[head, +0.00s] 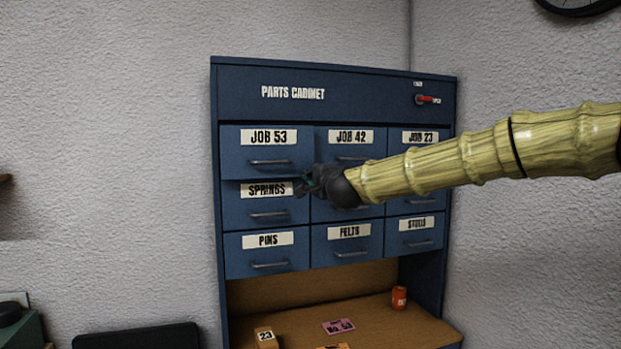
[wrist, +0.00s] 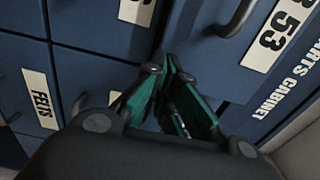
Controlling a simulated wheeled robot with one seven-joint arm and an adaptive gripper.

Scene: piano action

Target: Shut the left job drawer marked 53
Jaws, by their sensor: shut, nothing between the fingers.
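The JOB 53 drawer (head: 268,150) is at the top left of the blue parts cabinet. Its front stands forward of the SPRINGS drawer below, with a dark shadow under its lower edge, so it is partly open. My gripper (head: 303,186) is shut and empty, in front of the cabinet near the lower right corner of the JOB 53 drawer. In the wrist view its fingertips (wrist: 167,66) meet close to the drawer fronts. The JOB 53 drawer (wrist: 205,62) shows there with its dark handle and "53" label. I cannot tell whether the fingers touch it.
The JOB 42 drawer (head: 345,137) is partly hidden behind my arm. The SPRINGS drawer (head: 240,208) sits just below JOB 53. A red-handled switch (head: 425,99) is at the cabinet's top right. The open shelf (head: 375,318) below holds an orange cup, cards and a box.

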